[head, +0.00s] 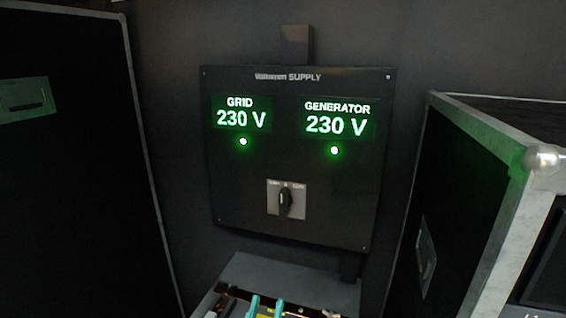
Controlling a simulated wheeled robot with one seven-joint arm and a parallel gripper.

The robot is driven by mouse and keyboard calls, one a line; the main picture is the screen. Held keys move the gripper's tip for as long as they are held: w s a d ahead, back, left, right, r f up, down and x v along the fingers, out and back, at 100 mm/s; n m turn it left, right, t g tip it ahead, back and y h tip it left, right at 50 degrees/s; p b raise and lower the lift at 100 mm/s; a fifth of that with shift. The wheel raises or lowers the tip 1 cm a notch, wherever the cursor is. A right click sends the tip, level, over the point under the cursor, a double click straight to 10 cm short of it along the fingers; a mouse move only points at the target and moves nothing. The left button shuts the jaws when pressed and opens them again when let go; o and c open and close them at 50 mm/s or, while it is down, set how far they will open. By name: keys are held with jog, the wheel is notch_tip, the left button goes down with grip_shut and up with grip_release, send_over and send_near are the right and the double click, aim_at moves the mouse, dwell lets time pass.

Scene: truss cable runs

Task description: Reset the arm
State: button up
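My gripper and arm are not clearly seen in the head view. A black supply panel (290,88) is fixed to the dark wall ahead. Its grid display (241,116) reads 230 V, and its generator display (337,122) reads 230 V. A green lamp glows under each display. A black rotary switch (285,203) sits on a grey plate low on the panel, its handle standing about upright. The small lettering above the switch is hard to read.
A grey open box (272,271) with teal-handled items and other small things is cut off at the bottom edge. A dark case (75,170) stands at the left. Another dark case with metal edges (512,220) stands at the right, close by.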

jog(key=s+f+n+g+y, duration=0.3)
jog(key=s+f+g+y, duration=0.15)
jog(key=s+f, duration=1.35)
jog(key=s+d+f, duration=0.1)
jog(key=s+d, duration=0.1)
jog(key=s, duration=0.7)
jog(key=s+d+f+m+g, duration=0.1)
jog(key=s+f, duration=0.1)
jog(key=s, duration=0.7)
jog(key=shift+d+m, duration=0.3)
jog(key=shift+d, duration=0.05)
